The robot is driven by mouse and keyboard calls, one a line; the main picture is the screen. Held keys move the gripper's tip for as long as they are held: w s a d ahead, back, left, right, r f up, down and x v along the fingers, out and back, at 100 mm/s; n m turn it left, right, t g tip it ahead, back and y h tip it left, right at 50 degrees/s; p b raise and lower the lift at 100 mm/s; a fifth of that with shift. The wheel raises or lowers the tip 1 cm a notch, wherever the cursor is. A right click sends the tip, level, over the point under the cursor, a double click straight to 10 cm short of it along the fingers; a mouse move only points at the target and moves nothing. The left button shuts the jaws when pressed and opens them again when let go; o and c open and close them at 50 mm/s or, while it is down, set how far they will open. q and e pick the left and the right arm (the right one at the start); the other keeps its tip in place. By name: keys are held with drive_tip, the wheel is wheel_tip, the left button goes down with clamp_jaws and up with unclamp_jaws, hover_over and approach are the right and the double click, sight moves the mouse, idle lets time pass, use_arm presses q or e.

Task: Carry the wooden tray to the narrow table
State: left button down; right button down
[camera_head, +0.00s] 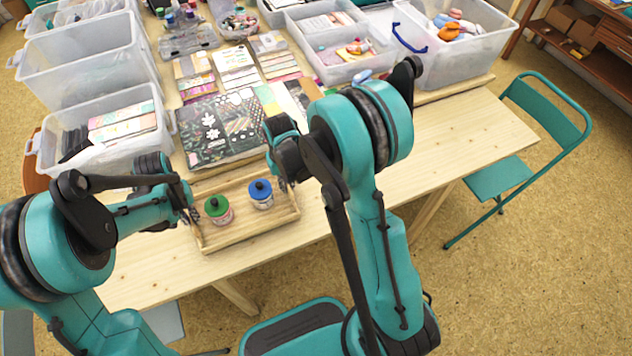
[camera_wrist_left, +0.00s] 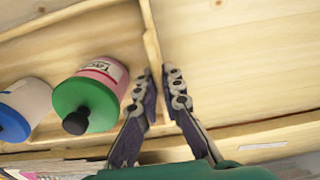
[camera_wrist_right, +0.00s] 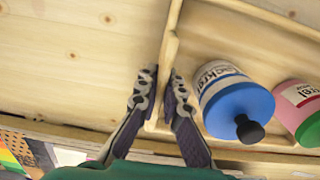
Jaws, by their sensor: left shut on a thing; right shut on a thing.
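The shallow wooden tray (camera_head: 247,229) lies on or just above the light wood table near its front edge; I cannot tell if it touches. It holds a jar with a green lid (camera_head: 217,208) and a jar with a blue lid (camera_head: 261,194), both upright. My left gripper (camera_head: 189,214) is shut on the tray's left end wall. In the left wrist view its fingers (camera_wrist_left: 163,80) straddle that wall. My right gripper (camera_head: 282,181) is shut on the right end wall, and its fingers (camera_wrist_right: 164,82) straddle it in the right wrist view. I cannot tell which table is the narrow one.
Patterned paper sheets (camera_head: 222,128) lie behind the tray. Clear plastic bins (camera_head: 105,150) stand at the left and back. The table's right part (camera_head: 460,140) is bare. A teal folding chair (camera_head: 500,175) stands at the right. A brown shelf unit (camera_head: 575,45) is at the far right.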

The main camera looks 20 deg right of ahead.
use_arm(q)
drive_tip(key=shift+f, duration=0.4)
use_arm(e)
drive_tip(key=shift+f, duration=0.45)
use_arm(q)
drive_tip(key=c, duration=2)
unclamp_jaws()
drive_tip(key=shift+f+b, duration=0.1)
drive_tip(key=shift+b, duration=0.2)
drive_tip(key=shift+c, duration=0.2)
use_arm(e)
drive_tip(key=c, duration=2)
unclamp_jaws()
drive_tip(key=shift+c, duration=0.2)
use_arm(q)
drive_tip(key=o, duration=0.4)
drive_tip(key=shift+c, duration=0.2)
use_arm(e)
drive_tip(key=o, duration=0.4)
drive_tip(key=shift+c, duration=0.2)
use_arm(q)
wheel_tip(320, 180, up, 12)
drive_tip(key=shift+f, duration=0.1)
use_arm(e)
drive_tip(key=shift+r, duration=0.2)
use_arm(q)
drive_tip(key=shift+r, duration=0.2)
use_arm(e)
wheel_tip(320, 180, up, 12)
drive_tip(key=shift+f, duration=0.15)
